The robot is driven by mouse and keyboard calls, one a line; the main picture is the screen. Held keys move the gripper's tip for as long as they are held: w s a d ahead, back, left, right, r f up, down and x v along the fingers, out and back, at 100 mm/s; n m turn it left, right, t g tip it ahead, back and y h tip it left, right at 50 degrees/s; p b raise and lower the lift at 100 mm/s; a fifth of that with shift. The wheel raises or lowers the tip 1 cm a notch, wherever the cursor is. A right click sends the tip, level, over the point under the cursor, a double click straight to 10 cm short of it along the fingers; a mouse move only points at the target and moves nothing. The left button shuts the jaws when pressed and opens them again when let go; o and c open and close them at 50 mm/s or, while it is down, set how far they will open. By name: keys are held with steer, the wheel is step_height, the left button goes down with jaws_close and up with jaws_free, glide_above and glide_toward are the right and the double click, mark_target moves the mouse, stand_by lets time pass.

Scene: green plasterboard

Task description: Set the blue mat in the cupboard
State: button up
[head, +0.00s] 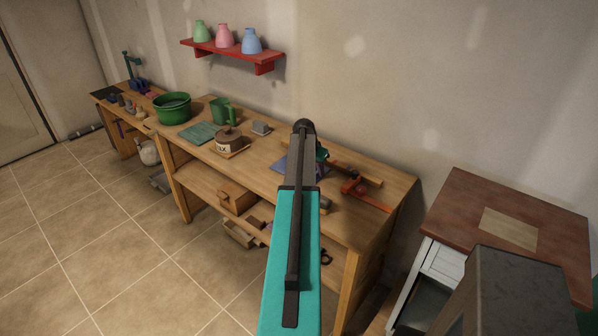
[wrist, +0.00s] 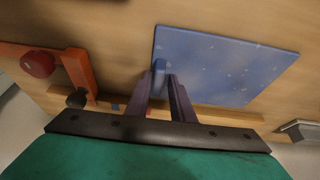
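The blue mat (wrist: 225,65) is a flat, speckled blue sheet lying on the wooden workbench. In the head view the mat (head: 282,164) is partly hidden behind my arm. My gripper (wrist: 165,80) points down at the mat's near left corner in the wrist view. In the head view the fingers are hidden by my arm. A white cabinet with a brown top (head: 462,205), likely the cupboard, stands at the right, with a dark opening low in its front.
A brown pot (head: 228,140), green mug (head: 222,112) and green basin (head: 172,108) stand farther left. A red shelf (head: 230,52) holds vases. Tiled floor is clear at left.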

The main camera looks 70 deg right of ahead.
jaws_close()
steer(key=shift+r, duration=0.2)
step_height(320, 180, up, 10)
steer(key=b, duration=0.3)
steer(key=shift+f, duration=0.15)
stand_by(0.3)
stand_by(0.4)
